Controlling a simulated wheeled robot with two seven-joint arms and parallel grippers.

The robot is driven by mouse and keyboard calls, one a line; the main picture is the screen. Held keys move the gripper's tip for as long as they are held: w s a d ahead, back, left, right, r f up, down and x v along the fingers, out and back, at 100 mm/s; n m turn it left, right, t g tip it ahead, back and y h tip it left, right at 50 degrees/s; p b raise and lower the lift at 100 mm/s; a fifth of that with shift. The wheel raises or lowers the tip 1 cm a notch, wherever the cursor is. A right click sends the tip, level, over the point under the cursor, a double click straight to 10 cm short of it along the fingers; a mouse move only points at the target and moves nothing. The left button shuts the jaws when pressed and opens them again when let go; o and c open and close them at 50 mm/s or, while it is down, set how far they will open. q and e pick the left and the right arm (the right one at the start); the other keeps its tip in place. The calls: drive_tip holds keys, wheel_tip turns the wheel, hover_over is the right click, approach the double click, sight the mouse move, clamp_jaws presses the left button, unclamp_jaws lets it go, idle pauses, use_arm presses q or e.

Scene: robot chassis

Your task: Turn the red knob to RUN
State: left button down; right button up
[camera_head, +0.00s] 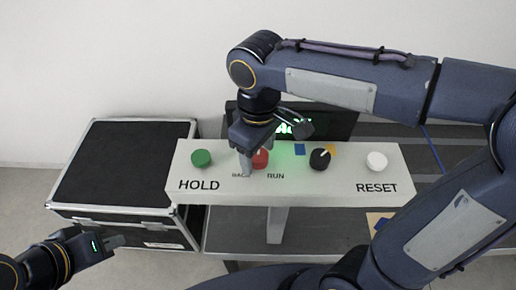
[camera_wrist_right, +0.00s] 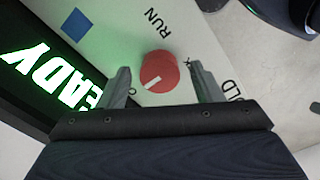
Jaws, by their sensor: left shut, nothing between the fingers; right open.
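The red knob (camera_head: 261,159) is on the white panel (camera_head: 300,190), partly hidden by my right gripper (camera_head: 246,163) in the head view. In the right wrist view the red knob (camera_wrist_right: 158,70) sits between the two open fingers of my right gripper (camera_wrist_right: 163,80), with a visible gap at each side. A white mark on the knob points toward the lower left of that view, away from the RUN label (camera_wrist_right: 157,22). My left gripper (camera_head: 116,241) is shut and empty, low at the left, apart from the panel.
A green knob (camera_head: 201,158), a black knob (camera_head: 320,159) and a white knob (camera_head: 376,161) share the panel. A dark screen (camera_wrist_right: 55,80) shows green letters, partly covered, ending in "EADY". A black case (camera_head: 120,165) stands left of the panel.

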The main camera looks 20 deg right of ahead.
drive_tip(key=c, duration=1)
drive_tip(key=m, duration=0.5)
drive_tip(key=shift+m, duration=0.4)
drive_tip(key=m, duration=0.5)
drive_tip(key=shift+m+p, duration=0.35)
drive_tip(key=shift+m, duration=0.35)
drive_tip(key=o, duration=1)
